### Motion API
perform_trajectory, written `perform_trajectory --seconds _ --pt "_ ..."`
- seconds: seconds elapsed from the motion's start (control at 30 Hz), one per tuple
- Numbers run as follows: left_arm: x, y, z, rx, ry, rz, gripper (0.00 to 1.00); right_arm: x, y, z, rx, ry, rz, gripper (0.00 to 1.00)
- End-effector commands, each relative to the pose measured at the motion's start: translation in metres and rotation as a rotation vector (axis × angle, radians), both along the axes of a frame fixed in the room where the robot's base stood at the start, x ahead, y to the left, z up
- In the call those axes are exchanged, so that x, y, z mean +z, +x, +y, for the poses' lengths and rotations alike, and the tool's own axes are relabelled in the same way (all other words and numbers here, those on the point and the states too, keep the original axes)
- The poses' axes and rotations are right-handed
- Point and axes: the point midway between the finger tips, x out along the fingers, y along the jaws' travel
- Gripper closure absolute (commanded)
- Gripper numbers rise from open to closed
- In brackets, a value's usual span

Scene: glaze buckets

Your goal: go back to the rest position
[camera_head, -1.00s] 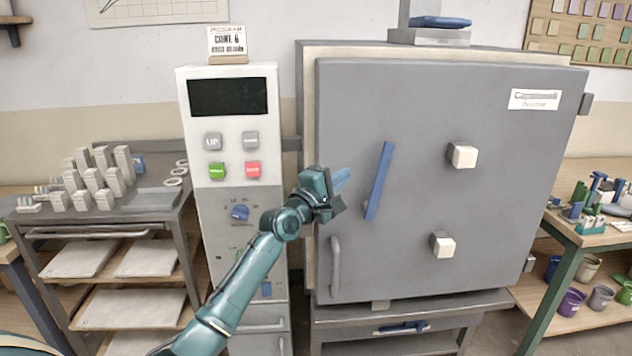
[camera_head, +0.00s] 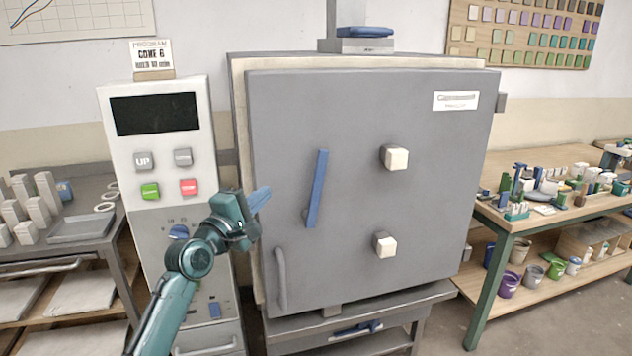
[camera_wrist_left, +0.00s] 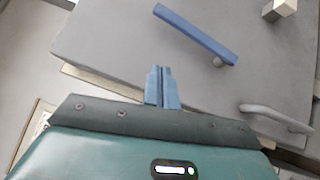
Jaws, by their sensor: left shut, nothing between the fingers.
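My left gripper (camera_head: 258,198) is in front of the left edge of the kiln door, apart from the blue door handle. Its blue fingers also show in the left wrist view (camera_wrist_left: 162,88), shut together with nothing between them. The kiln (camera_head: 350,170) is a large grey box with its door shut. The blue bar handle (camera_head: 317,188) is tilted on the door and also shows in the left wrist view (camera_wrist_left: 195,32). My right gripper is not in view.
The white control panel (camera_head: 156,145) stands just left of my left gripper. A rack with white blocks and shelves (camera_head: 75,230) is further left. A workbench with buckets and tools (camera_head: 545,215) stands at the right. Grey floor shows between kiln and workbench.

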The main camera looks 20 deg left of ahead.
Motion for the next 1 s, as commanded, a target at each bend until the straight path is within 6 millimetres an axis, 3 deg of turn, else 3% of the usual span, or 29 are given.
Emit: perform_trajectory --seconds 0.07,0.17,0.27,0.33,0.5,0.6,0.7,0.83,1.0 --pt "-0.004 -0.001 -0.001 0.001 0.010 0.004 1.00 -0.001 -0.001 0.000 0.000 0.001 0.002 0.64" --pt "-0.029 -0.007 -0.008 0.008 0.083 0.029 1.00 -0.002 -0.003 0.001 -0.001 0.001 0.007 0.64" --pt "-0.079 -0.024 -0.021 0.014 0.252 0.076 1.00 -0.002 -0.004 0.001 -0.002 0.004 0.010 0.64" --pt "-0.124 -0.046 -0.035 0.007 0.417 0.115 1.00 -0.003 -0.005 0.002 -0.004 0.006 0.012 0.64" --pt "-0.227 -0.119 -0.068 -0.067 0.862 0.187 1.00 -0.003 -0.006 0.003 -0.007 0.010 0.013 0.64" --pt "-0.277 -0.174 -0.088 -0.149 1.119 0.205 1.00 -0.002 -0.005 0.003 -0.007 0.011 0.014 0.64" --pt "-0.313 -0.228 -0.105 -0.248 1.352 0.202 1.00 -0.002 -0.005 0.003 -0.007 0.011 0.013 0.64" --pt "-0.341 -0.286 -0.122 -0.366 1.579 0.174 1.00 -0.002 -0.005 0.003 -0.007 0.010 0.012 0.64" --pt "-0.353 -0.322 -0.132 -0.449 1.724 0.139 1.00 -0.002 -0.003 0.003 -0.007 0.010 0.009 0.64"
